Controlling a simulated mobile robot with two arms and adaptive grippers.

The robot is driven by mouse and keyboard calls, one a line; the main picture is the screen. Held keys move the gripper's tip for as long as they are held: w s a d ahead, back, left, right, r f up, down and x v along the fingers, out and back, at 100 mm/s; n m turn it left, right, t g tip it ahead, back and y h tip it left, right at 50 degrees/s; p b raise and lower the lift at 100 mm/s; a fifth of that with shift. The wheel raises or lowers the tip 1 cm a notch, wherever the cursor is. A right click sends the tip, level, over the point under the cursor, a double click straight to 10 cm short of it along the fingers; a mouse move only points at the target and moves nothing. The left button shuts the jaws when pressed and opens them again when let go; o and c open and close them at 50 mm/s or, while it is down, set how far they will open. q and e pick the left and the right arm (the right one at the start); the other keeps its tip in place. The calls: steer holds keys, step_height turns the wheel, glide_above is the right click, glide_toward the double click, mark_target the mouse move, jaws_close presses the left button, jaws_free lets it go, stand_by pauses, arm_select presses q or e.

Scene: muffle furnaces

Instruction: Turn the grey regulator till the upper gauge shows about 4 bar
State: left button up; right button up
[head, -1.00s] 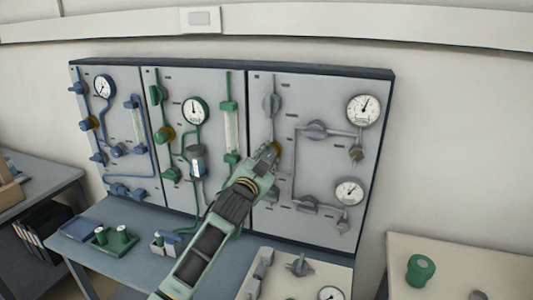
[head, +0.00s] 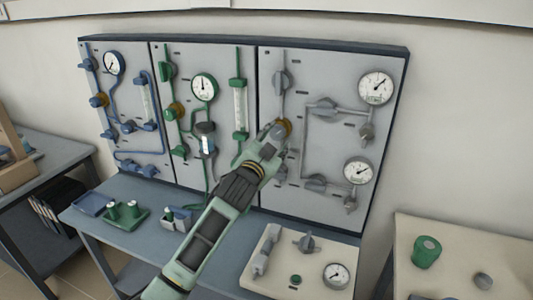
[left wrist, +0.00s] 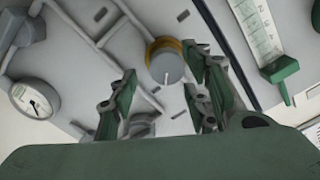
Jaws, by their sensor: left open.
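The grey regulator is a round grey knob with an orange-brass collar (head: 285,126) on the grey right-hand panel (head: 330,70). In the left wrist view the knob (left wrist: 167,67) faces the camera beyond the fingertips. My left gripper (head: 274,137) is at the knob in the head view and covers most of it. In the left wrist view my left gripper (left wrist: 164,92) is open, one finger to each side of the knob; I cannot tell if they touch it. The upper gauge (head: 376,87) has its needle pointing up and right; its figures are too small to read. My right gripper is not in view.
A lower gauge (head: 357,170) and several grey valves sit on the same panel. The green flowmeter (head: 239,108) is just left of my gripper. A beige board (head: 262,275) with a gauge and knobs is below. A green cap (head: 426,251) stands at right.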

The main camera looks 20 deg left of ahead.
arm_select(q)
steer(key=s, duration=0.9)
steer(key=shift+s+a, duration=0.15)
steer(key=shift+s, duration=0.05)
stand_by(1.2)
